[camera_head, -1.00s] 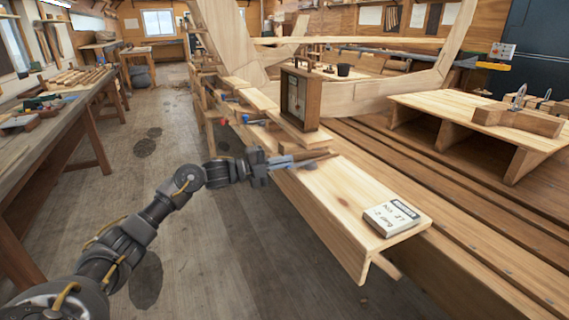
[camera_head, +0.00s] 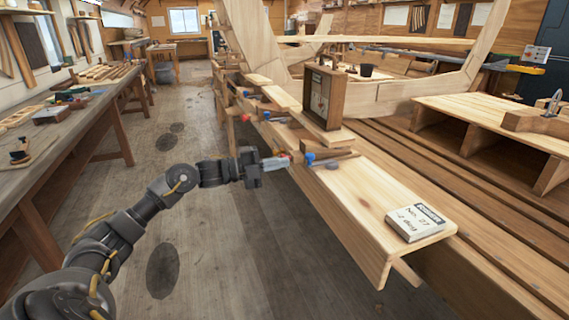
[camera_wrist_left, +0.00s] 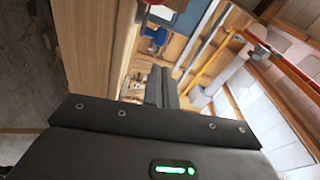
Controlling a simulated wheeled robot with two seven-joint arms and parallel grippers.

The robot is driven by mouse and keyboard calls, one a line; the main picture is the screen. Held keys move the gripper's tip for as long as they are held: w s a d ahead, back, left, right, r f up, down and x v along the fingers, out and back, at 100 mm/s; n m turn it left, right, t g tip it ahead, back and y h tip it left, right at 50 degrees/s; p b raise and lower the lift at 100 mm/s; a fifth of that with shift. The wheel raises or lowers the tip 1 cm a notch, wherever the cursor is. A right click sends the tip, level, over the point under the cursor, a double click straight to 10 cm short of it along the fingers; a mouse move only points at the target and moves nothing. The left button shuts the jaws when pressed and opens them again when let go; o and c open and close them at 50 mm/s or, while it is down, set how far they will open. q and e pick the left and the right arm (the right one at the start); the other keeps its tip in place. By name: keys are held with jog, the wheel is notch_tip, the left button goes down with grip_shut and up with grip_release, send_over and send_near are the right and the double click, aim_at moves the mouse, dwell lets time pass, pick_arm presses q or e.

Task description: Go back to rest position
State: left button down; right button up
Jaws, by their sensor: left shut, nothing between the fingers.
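My left gripper (camera_head: 281,162) is over the aisle side of the plank bench in the head view, at the bench's left edge. Its fingers are shut with nothing between them. In the left wrist view its two dark fingers (camera_wrist_left: 161,88) lie close together beside a wooden face. I cannot tell whether the fingertips touch the bench or a tool. My right gripper is not in view.
The plank bench (camera_head: 372,190) carries a wooden box with a dial (camera_head: 323,97) and a lettered block (camera_head: 415,223). A long workbench (camera_head: 70,130) stands at left. The floor aisle (camera_head: 190,200) between is clear. A wooden hull frame stands behind.

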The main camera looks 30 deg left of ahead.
pick_arm(q)
jog(key=shift+a, duration=0.1)
dwell(0.3)
